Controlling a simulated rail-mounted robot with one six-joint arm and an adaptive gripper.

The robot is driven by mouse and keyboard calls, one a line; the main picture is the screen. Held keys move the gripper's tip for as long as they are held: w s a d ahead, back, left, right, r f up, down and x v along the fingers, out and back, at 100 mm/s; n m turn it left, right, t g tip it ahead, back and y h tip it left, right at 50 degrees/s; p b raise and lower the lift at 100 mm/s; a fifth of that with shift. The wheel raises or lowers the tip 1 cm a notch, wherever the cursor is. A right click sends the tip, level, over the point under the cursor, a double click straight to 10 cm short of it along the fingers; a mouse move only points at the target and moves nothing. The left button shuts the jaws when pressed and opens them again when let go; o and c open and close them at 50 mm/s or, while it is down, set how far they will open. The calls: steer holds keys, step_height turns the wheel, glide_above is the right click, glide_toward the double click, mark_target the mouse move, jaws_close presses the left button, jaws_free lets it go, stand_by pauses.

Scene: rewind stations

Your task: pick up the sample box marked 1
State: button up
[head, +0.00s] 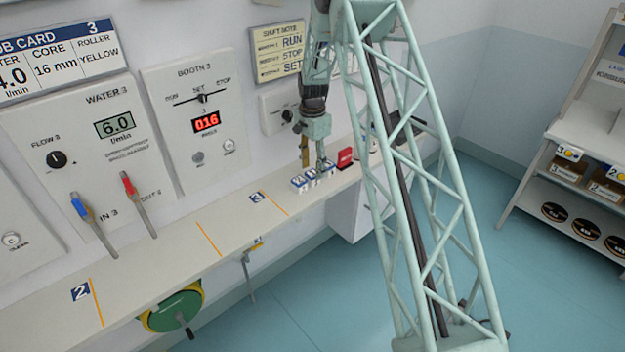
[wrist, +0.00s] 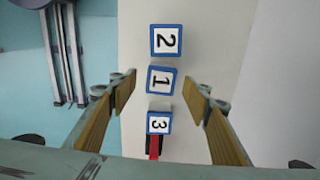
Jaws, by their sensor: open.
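Three small sample boxes with blue-edged white tops stand in a row on the narrow shelf. In the wrist view the box marked 1 (wrist: 161,80) is in the middle, between the box marked 2 (wrist: 166,40) and the box marked 3 (wrist: 158,122). My gripper (wrist: 160,82) is open and empty above the row, with a finger to each side of the box marked 1 and apart from it. In the head view my gripper (head: 313,157) is just above the boxes (head: 314,176), whose marks are too small to read there.
A red item (head: 345,157) stands on the shelf (head: 235,200) beside the boxes; it shows behind box 3 in the wrist view (wrist: 155,147). The wall with control panels (head: 193,110) runs close along the shelf. A storage rack (head: 590,140) stands at the right.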

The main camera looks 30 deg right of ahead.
mark_target(312, 173)
steer(key=shift+f, duration=0.1)
steer(key=shift+w+f, duration=0.15)
steer(key=shift+f, duration=2.35)
steer(key=shift+c, duration=0.3)
steer(key=c, duration=0.9)
